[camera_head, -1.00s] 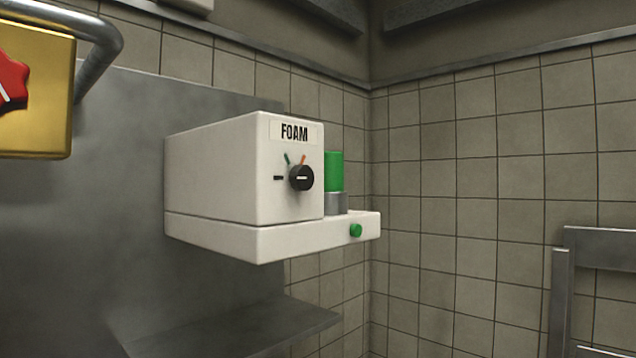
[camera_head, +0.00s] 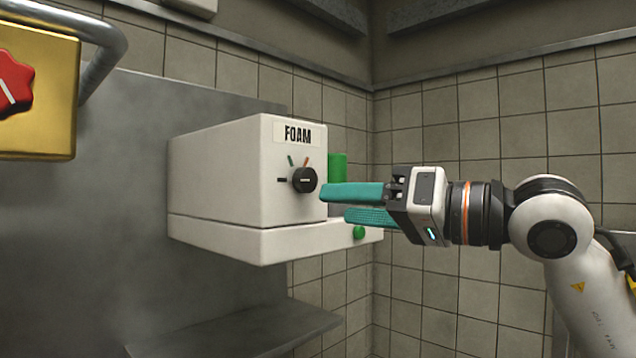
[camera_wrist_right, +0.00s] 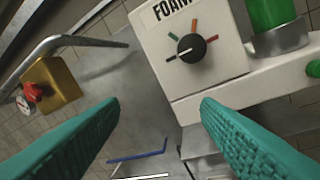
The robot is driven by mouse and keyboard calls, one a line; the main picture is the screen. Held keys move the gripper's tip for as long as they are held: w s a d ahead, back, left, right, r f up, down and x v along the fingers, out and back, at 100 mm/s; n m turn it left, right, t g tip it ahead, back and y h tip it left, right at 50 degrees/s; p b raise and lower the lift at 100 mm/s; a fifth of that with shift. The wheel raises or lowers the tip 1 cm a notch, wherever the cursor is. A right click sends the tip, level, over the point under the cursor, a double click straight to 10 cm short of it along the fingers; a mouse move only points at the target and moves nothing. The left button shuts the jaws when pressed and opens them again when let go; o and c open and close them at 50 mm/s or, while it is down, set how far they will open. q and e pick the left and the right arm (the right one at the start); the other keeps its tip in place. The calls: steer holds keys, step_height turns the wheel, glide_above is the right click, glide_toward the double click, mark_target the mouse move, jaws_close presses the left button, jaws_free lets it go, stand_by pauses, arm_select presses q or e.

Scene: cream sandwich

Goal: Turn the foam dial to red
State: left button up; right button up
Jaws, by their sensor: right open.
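The foam dial (camera_head: 304,180) is a black round knob on the front of a white box (camera_head: 215,180) labelled FOAM. Its white line lies about level in the head view and points toward the black mark at left. Green and orange-red marks show above it. In the right wrist view the dial (camera_wrist_right: 192,47) sits upper right of centre, with black, green, orange and red marks around it. My right gripper (camera_head: 335,204) is open and empty, its teal fingers just right of the dial in the head view and apart from it. My left gripper is not in view.
A green cylinder (camera_head: 338,169) stands on the box's ledge behind my right fingers, with a green button (camera_head: 359,232) on the ledge front. A gold box with a red knob (camera_head: 14,84) and a metal pipe (camera_head: 108,50) are at left. A steel shelf (camera_head: 235,335) lies below.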

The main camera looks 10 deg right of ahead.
mark_target(310, 183)
steer(key=d+r+t+h, duration=0.2)
steer(key=d+r+h, duration=0.1)
steer(key=d, duration=0.1)
steer(key=p+x, duration=0.4)
steer(key=x, duration=0.6)
steer(key=shift+w, duration=0.5)
steer(key=shift+w+a+f, duration=0.1)
steer(key=shift+w+a, duration=0.2)
steer(key=shift+w, duration=0.15)
steer(key=c, duration=1)
